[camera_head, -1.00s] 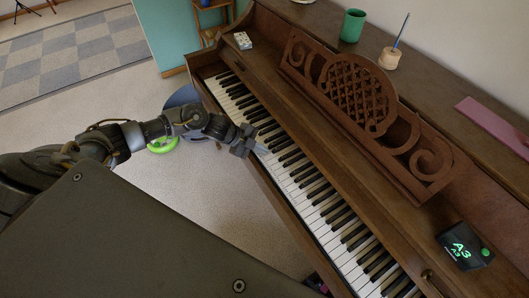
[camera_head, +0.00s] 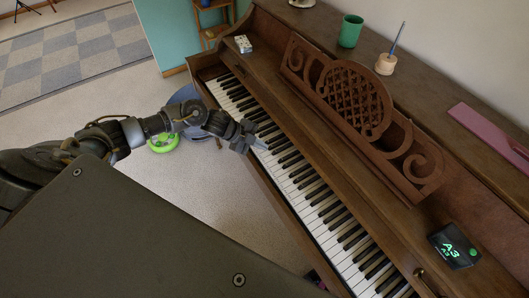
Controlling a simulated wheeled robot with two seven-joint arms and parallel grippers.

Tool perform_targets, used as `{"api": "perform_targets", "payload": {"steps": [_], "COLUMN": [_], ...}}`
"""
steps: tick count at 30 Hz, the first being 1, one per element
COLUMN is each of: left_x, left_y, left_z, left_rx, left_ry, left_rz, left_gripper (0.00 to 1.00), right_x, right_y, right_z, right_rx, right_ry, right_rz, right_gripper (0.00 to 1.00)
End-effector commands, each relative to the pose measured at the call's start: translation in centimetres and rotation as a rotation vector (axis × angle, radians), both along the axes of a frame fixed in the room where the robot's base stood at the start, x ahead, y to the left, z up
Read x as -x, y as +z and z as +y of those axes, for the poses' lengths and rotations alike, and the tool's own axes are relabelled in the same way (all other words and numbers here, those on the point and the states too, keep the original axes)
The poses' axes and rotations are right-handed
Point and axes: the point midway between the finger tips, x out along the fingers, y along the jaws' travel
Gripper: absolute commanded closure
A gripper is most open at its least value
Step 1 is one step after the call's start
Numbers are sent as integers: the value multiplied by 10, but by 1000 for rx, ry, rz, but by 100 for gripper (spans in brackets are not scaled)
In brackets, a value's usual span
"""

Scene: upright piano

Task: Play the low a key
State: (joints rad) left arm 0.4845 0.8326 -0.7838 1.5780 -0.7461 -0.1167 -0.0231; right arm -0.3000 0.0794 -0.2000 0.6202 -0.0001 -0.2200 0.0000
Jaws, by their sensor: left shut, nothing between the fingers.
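The piano keyboard (camera_head: 318,208) runs diagonally from the upper left to the lower right of the head view, with white and black keys. My left gripper (camera_head: 262,146) is shut and empty. Its fingertips are over the white keys in the upper-left part of the keyboard. I cannot tell whether they touch a key. A small dark display (camera_head: 453,247) on the right side of the piano shows "A3" in green, with a green light beside it. My right gripper is not in view.
A carved wooden music stand (camera_head: 352,98) rises behind the keys. A green cup (camera_head: 351,31), a wooden holder with a stick (camera_head: 386,64) and a pink slab (camera_head: 487,134) lie on the piano top. A small patterned box (camera_head: 243,44) sits at the far left end.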

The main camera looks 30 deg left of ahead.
Motion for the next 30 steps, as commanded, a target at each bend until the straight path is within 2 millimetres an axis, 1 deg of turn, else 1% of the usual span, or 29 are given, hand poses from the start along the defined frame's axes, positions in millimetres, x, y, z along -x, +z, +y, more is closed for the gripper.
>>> {"api": "perform_targets", "payload": {"steps": [1,6,9,30], "left_x": [0,0,0,0], "left_y": [11,28,32,31], "left_z": [0,0,0,0], "left_rx": [0,0,0,0], "left_ry": [0,0,0,0], "left_rz": [0,0,0,0], "left_gripper": [100,100,100,100], "right_x": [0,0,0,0], "right_y": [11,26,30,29], "right_z": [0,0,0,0], "right_rx": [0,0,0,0], "right_ry": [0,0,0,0], "right_rz": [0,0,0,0], "right_gripper": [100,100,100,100]}}
